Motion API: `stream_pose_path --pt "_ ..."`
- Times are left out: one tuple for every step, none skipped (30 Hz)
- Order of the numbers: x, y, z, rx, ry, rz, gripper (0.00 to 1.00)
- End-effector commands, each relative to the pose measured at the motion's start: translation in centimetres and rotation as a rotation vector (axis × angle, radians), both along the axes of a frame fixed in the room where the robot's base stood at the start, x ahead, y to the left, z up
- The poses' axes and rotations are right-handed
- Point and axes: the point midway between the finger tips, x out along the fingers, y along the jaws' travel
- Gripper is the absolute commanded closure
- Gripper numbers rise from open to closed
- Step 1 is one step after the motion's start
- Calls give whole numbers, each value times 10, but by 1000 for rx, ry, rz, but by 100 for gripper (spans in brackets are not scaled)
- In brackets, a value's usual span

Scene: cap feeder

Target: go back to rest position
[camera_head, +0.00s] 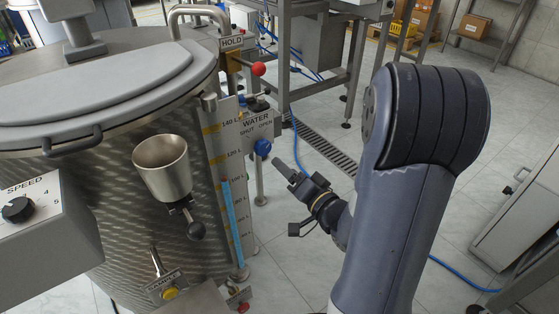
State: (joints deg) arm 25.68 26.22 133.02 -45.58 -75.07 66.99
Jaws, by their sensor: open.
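My gripper (287,175) is near the middle of the camera_head view, at the end of my blue-grey arm. Its dark fingers point up and left toward the steel tank (150,200). It holds nothing that I can see, and a gap shows between it and the blue water knob (263,147). The small size hides the exact gap between the fingers. The rest of my arm rises large on the right and hides part of the floor behind it.
The tank carries a steel funnel cup (162,167), a red-ball hold lever (258,69) and a level gauge (233,215). A speed control box (45,222) stands at the left. A steel frame (318,81) stands behind. Tiled floor (285,264) is clear below my gripper. A cabinet (520,205) is at right.

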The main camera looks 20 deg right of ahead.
Motion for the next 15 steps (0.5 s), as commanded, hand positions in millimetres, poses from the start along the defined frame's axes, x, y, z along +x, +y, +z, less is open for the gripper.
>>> stream_pose_path --pt "-4 -2 1 0 0 -2 35" --pt "-5 -2 1 0 -1 -2 35" --pt "-7 -2 1 0 -1 -1 35" --pt "-8 -3 0 0 -1 0 35" --pt "-9 -3 0 0 -1 -1 35" --pt "-10 -3 0 0 -1 0 35" --pt "-10 -3 0 0 -1 0 35" --pt "-10 -3 0 0 -1 1 35" --pt "-10 -3 0 0 -1 1 35" --pt "-10 -3 0 0 -1 1 35" --pt "-10 -3 0 0 -1 1 35" --pt "-10 -3 0 0 -1 1 35" --pt "-10 -3 0 0 -1 1 35" --pt "-10 -3 0 0 -1 1 35" --pt "-9 -3 0 0 -1 1 35"
